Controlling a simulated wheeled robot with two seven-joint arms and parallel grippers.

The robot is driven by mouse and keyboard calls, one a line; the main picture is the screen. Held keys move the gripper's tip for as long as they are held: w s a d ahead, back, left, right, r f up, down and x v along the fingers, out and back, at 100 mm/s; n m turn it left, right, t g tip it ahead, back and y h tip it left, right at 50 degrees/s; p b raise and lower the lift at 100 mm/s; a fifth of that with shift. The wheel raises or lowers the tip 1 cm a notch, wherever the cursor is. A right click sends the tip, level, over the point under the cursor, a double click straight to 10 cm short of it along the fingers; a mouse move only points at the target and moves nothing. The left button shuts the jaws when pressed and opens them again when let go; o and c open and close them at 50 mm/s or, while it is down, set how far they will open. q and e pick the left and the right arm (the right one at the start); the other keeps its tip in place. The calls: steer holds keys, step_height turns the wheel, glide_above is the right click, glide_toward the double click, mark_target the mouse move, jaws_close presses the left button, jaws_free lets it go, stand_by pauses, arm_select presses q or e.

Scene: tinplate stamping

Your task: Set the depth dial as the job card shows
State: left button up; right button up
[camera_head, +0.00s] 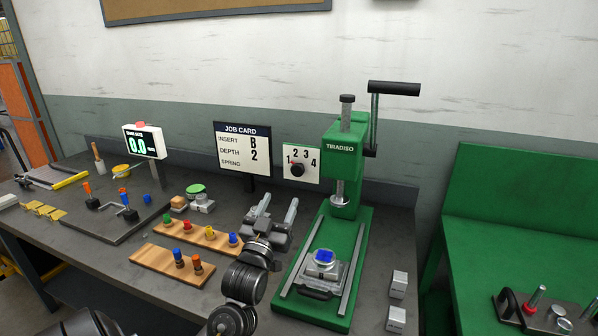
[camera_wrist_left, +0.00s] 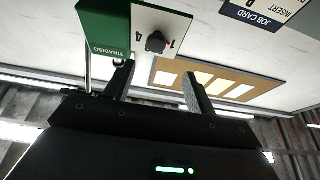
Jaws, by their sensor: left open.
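The depth dial is a black knob (camera_head: 297,170) on a white plate (camera_head: 313,174) numbered 1 to 4, left of the green press (camera_head: 342,150). A red mark at the knob's upper left points towards 1. The job card (camera_head: 243,148) reads insert B and depth 2; no value is legible beside spring. My left gripper (camera_head: 277,208) is open and empty, below and in front of the dial. In the left wrist view the knob (camera_wrist_left: 155,43) appears beyond and between the open fingers (camera_wrist_left: 156,88), apart from them. My right gripper is not in view.
The press lever (camera_head: 394,88) stands right of the dial. Wooden racks (camera_head: 150,258) with coloured pegs lie left of my left arm. A lit display (camera_head: 145,142) stands further left. Grey blocks (camera_head: 398,284) sit right of the press base. A green bench (camera_head: 500,235) stands at right.

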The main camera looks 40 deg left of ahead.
mark_target(297, 171)
arm_select(q)
steer(key=p+x, duration=0.1)
steer(key=x, duration=0.2)
steer(key=p+x, duration=0.1)
steer(key=x, duration=0.2)
steer(key=p+x, duration=0.1)
steer(key=x, duration=0.2)
steer(key=shift+w+d+r, duration=0.2)
steer(key=shift+w+d, duration=0.05)
steer(key=shift+w, duration=0.05)
steer(key=shift+w+a+r, duration=0.2)
steer(key=shift+w, duration=0.35)
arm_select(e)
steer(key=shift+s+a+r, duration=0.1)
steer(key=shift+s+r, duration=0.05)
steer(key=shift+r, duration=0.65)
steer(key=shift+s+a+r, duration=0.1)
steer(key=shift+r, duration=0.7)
arm_select(q)
steer(key=shift+c, duration=0.2)
steer(key=c, duration=0.9)
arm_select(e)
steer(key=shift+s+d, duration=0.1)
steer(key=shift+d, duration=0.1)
